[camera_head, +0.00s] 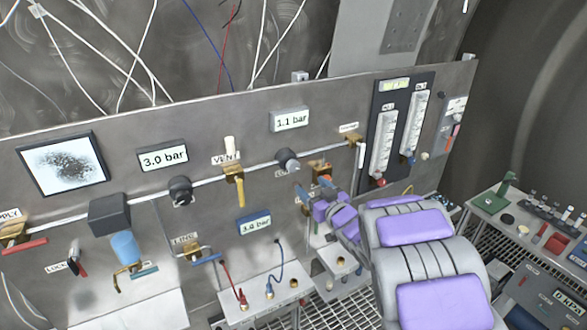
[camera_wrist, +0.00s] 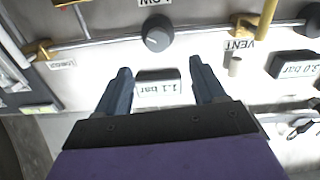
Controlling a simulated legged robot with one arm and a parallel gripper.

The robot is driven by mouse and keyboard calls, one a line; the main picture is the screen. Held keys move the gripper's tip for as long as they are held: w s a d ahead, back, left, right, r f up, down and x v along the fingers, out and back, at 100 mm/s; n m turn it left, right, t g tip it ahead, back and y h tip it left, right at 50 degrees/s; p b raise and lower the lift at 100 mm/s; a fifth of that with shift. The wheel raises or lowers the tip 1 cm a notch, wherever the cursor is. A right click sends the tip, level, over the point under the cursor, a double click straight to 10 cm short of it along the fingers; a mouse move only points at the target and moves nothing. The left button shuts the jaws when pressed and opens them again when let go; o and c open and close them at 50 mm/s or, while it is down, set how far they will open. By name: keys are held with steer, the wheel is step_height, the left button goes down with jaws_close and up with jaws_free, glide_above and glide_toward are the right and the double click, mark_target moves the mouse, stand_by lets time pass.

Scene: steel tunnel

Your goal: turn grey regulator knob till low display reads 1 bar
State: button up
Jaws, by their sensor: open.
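The grey regulator knob (camera_head: 288,160) sits on the panel by a label that reads LOW, below a small display (camera_head: 290,120) reading 1.1 bar. In the wrist view, where the panel appears upside down, the knob (camera_wrist: 157,38) lies just beyond my fingertips, about centred between them. The 1.1 bar display (camera_wrist: 158,87) shows between the fingers, partly hidden by my gripper. My gripper (camera_wrist: 160,66) is open, with nothing between its blue fingers, and does not appear to touch the knob. In the head view my gripper (camera_head: 312,186) is below and right of the knob.
A darker knob (camera_head: 180,190) is further left under a 3.0 bar display (camera_head: 163,158). A brass VENT valve (camera_head: 234,178) stands left of the grey knob. Another 3.0 bar display (camera_head: 255,222) is lower. Flow meters (camera_head: 400,130) are at right.

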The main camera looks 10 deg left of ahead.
mark_target(294, 168)
steer(key=p+x, duration=0.1)
steer(key=x, duration=0.9)
steer(key=shift+w+a, duration=0.2)
steer(key=shift+w, duration=0.4)
steer(key=shift+c, duration=0.5)
steer(key=c, duration=1)
steer(key=shift+o, duration=0.2)
steer(key=shift+n+b, duration=0.7)
steer(key=shift+b, duration=0.25)
steer(key=shift+r+n, duration=0.1)
steer(key=shift+n, duration=0.2)
steer(key=o, duration=1.1)
steer(key=shift+a, duration=0.1)
steer(key=shift+c, duration=0.2)
